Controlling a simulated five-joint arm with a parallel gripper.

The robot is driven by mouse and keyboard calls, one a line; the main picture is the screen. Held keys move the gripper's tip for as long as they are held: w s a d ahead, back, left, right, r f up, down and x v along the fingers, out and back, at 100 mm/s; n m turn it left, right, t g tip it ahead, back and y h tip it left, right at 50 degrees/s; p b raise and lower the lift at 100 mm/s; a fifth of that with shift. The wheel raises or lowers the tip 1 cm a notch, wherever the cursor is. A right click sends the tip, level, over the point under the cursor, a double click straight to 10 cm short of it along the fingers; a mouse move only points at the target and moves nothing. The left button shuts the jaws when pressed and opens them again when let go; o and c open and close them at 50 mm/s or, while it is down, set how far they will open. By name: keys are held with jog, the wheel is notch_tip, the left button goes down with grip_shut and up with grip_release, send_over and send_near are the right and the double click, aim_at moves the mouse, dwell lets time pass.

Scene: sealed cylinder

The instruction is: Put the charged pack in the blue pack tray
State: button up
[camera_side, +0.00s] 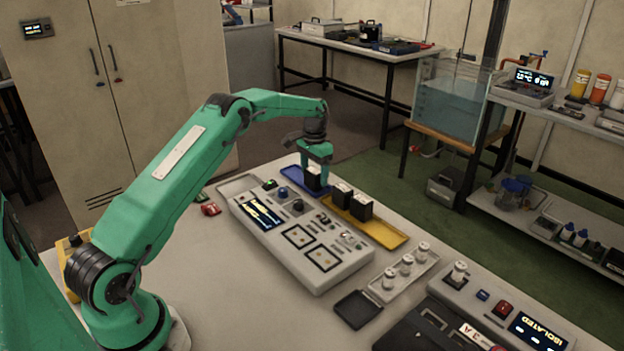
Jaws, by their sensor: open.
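The blue pack tray (291,174) lies behind the grey console on the table. A black pack with a pale top (313,182) is at the blue tray, directly under my gripper (316,171). My gripper is open and points down, with its fingers around or just beside the top of this pack; I cannot tell which. The fingers hide part of the pack, and its underside is too small to judge. Two similar packs, one (341,195) and another (361,207), stand on the yellow tray (389,237). No charge mark is readable on any pack.
The grey console (296,240) with lit displays and knobs stands in front of the trays. A holder with white spools (405,268), a small black tray (358,309) and a panel reading ISOLATED (536,331) are at the right.

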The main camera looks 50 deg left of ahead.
aim_at(314, 170)
notch_tip(314, 170, up, 11)
jog(key=shift+f, duration=0.2)
dwell(0.5)
jog(key=s+d+r+t, duration=0.3)
jog(key=s+d+r, duration=1.15)
jog(key=r, duration=0.25)
jog(key=s+d+f+t, duration=0.1)
jog(key=s+d+f, duration=0.1)
jog(key=s, duration=0.5)
jog(key=s+d+f, duration=0.2)
jog(key=s+d, duration=0.1)
jog(key=s, duration=0.5)
jog(key=s+d+f+t, duration=0.1)
jog(key=s+d+f, duration=0.1)
jog(key=s, duration=0.5)
jog(key=shift+s+d+t, duration=0.3)
jog(key=shift+s+d, duration=0.1)
jog(key=shift+d, duration=0.1)
